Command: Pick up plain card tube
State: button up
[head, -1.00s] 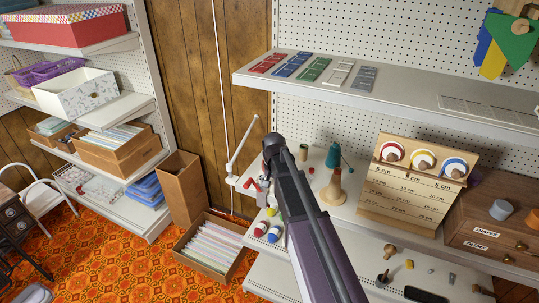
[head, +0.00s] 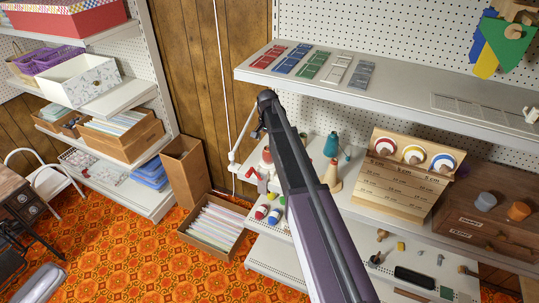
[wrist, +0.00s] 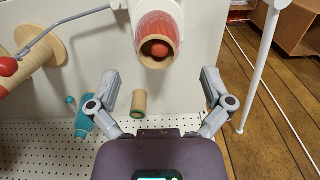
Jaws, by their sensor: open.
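In the wrist view a short tan tube (wrist: 139,103) with a dark open end appears to be the plain card tube. It stands in front of the pegboard, between and beyond my fingers. My gripper (wrist: 158,85) is open and empty, one finger at each side of the picture. A wider tube with a pink-red wrap and a card rim (wrist: 157,40) shows at the top of the wrist view, beyond the fingertips. In the head view my arm hides part of the shelf, and I cannot make out the plain tube or my gripper there.
A teal cone (wrist: 84,122) and a wooden spool with a red ball (wrist: 35,58) stand left of the tube in the wrist view. In the head view a wooden ribbon rack (head: 405,180) stands right of my arm, below an upper shelf (head: 400,95).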

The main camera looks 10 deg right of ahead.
aim_at(269, 155)
jog(key=shift+f, duration=0.1)
jog(key=shift+f+b, duration=1.1)
jog(key=shift+b, duration=0.05)
jog(key=shift+f, duration=0.1)
jog(key=shift+s+d+f+b, duration=0.1)
jog(key=shift+f+b, duration=1.15)
jog(key=shift+b, duration=0.05)
jog(key=shift+s+d+f+b, duration=0.1)
jog(key=shift+f+b, duration=1.1)
jog(key=shift+b, duration=0.1)
jog(key=c, duration=0.8)
